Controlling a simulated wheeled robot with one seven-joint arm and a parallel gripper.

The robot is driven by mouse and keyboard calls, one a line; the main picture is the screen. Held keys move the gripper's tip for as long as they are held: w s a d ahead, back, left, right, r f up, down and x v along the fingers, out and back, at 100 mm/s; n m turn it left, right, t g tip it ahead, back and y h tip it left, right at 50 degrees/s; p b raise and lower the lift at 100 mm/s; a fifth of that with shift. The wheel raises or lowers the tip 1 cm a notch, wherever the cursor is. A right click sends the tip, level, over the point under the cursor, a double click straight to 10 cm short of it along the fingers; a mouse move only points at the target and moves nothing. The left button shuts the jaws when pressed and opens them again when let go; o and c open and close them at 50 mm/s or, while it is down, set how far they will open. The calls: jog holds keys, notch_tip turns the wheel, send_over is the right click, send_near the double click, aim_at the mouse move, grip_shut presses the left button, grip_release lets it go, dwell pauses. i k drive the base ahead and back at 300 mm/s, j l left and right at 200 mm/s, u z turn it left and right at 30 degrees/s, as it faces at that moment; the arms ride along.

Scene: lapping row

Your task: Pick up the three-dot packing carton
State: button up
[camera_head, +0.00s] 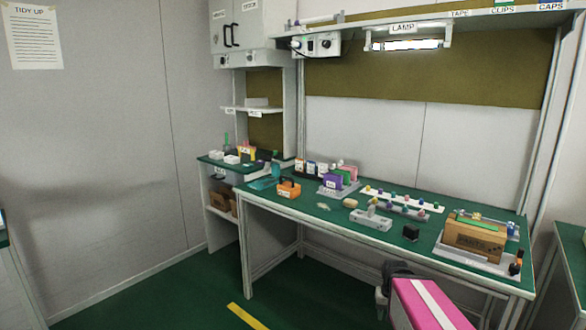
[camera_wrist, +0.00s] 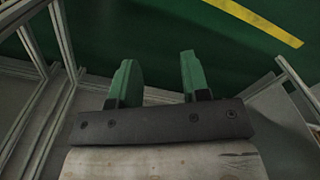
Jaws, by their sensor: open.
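I cannot make out three dots on any box, so I cannot tell which one is the three-dot packing carton. Small coloured boxes stand in a grey holder (camera_head: 325,192) on the green bench: a purple one (camera_head: 333,182) in front, with green and pink (camera_head: 349,172) ones behind. Brown boxes (camera_head: 222,201) sit on the low shelf at the left, partly hidden. My gripper (camera_wrist: 157,62) is open and empty in the wrist view, its two green fingers apart above the green floor, away from any carton.
The green bench (camera_head: 300,205) also holds an orange caddy (camera_head: 289,189), a grey block (camera_head: 371,219), a black block (camera_head: 411,233) and a brown crate (camera_head: 473,238). Floor at the left is clear, with a yellow line (camera_head: 246,317).

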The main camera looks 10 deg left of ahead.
aim_at(492, 247)
jog(key=i+j, duration=0.15)
jog(key=j, duration=0.2)
jog(key=i+j, duration=0.2)
jog(key=j, duration=0.15)
jog(key=i+j, duration=0.15)
jog(key=j, duration=0.15)
jog(key=i+j, duration=0.2)
jog(key=j, duration=0.15)
jog(key=i+j, duration=0.15)
jog(key=j, duration=0.2)
jog(key=k+j+z, duration=0.15)
jog(key=z, duration=0.8)
jog(key=j+z, duration=0.2)
jog(key=z, duration=0.6)
jog(key=l+z, duration=0.15)
jog(key=l, duration=0.15)
jog(key=k+l+u, duration=0.3)
jog(key=k+l, duration=0.05)
jog(key=l, duration=0.15)
